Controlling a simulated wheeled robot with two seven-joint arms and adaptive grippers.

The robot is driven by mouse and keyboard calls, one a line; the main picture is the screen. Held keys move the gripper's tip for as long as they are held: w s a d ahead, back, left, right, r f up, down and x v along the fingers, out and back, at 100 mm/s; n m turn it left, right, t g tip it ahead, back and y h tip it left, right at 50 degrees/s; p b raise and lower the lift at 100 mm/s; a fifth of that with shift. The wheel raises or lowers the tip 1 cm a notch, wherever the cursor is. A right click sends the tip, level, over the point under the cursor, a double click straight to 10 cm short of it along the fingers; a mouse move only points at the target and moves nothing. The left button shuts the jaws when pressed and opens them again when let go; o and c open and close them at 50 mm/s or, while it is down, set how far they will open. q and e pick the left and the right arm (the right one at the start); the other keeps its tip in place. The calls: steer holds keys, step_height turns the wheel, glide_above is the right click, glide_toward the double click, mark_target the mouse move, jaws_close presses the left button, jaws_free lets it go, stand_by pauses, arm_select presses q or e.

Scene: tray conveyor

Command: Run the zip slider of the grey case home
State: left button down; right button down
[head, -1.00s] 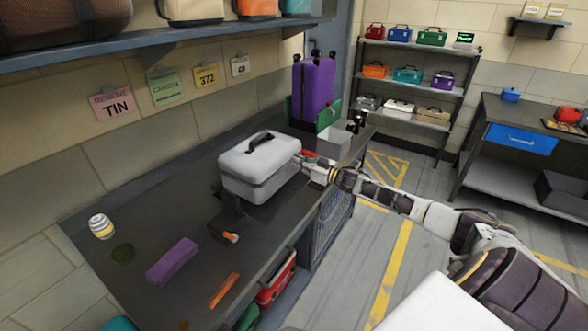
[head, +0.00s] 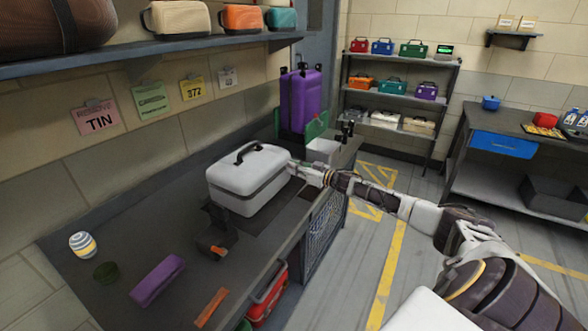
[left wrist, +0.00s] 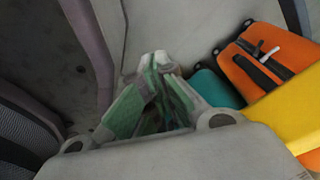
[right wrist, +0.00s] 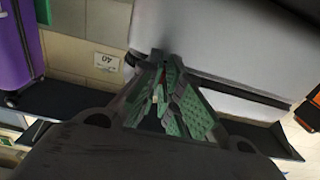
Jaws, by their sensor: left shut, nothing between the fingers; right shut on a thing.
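The grey case (head: 245,180), pale with a dark top handle (head: 252,150), sits on the dark bench. A dark seam runs round it below the lid; it also shows in the right wrist view (right wrist: 235,45). My right gripper (head: 291,165) is at the case's right end, level with the seam. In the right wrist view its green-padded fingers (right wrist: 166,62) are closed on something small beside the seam. The fingers hide it, so I cannot make out the zip slider. My left gripper (left wrist: 160,62) is shut and empty, away from the case, out of the head view.
A purple suitcase (head: 301,100) and a pale open bin (head: 323,150) stand beyond the case. A striped can (head: 82,245), a purple block (head: 158,280) and an orange strip (head: 211,307) lie on the near bench. A shelf (head: 150,50) overhangs the back.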

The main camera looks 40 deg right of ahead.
steer(key=c, duration=1.6)
jaws_free()
steer(key=shift+w+d+f, duration=0.1)
steer(key=shift+d+f, duration=0.05)
steer(key=shift+f, duration=0.05)
steer(key=shift+r, duration=0.1)
steer(key=v, duration=1.1)
steer(key=shift+s, duration=0.4)
steer(key=shift+s+d, duration=0.1)
steer(key=shift+d, duration=0.05)
stand_by(0.5)
